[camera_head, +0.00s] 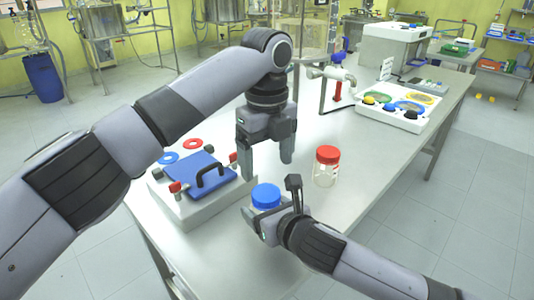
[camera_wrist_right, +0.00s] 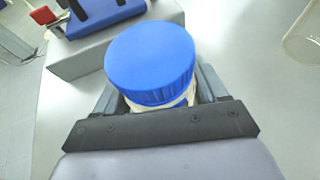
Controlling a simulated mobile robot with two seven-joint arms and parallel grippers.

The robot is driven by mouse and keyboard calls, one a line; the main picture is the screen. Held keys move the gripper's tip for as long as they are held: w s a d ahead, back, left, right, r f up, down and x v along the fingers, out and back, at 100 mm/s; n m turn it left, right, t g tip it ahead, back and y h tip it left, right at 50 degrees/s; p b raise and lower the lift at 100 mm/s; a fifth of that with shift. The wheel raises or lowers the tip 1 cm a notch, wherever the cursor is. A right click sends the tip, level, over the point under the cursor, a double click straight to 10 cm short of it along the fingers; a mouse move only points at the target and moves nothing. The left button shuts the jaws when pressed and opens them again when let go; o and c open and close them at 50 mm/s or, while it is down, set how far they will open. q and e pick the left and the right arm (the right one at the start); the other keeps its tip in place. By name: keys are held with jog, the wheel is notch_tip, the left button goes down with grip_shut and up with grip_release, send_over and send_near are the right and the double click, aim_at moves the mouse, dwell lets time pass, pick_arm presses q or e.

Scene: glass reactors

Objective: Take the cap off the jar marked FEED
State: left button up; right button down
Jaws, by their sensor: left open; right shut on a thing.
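A clear jar with a ribbed blue cap (camera_head: 266,195) is at the front of the table. Its cap is large in the right wrist view (camera_wrist_right: 150,60), and the cap is on. My right gripper (camera_head: 264,212) is shut on this jar below the cap; its fingers also show in the right wrist view (camera_wrist_right: 158,95). A second clear jar with a red cap (camera_head: 327,155) stands upright to the right, apart from both grippers. I cannot read a FEED mark on either jar. My left gripper (camera_head: 267,165) is open and empty, pointing down above and behind the blue-capped jar.
A white box with a blue lid (camera_head: 203,172), black handle and red clamps is left of the jars. A valve stand (camera_head: 334,83) and a white panel with coloured discs (camera_head: 400,108) are further back. The table right of the red-capped jar is clear.

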aim_at(268, 192)
pick_arm(q)
jog(key=shift+r+m, duration=0.4)
jog(key=shift+m, duration=0.7)
jog(key=shift+f, duration=0.15)
notch_tip(268, 192, down, 8)
jog(key=shift+r, duration=0.2)
jog(key=c, duration=1.1)
jog(key=n, duration=0.4)
jog(key=shift+d+n, duration=0.15)
jog(key=shift+n, duration=0.25)
jog(key=n, duration=0.5)
jog(key=shift+w+r, duration=0.1)
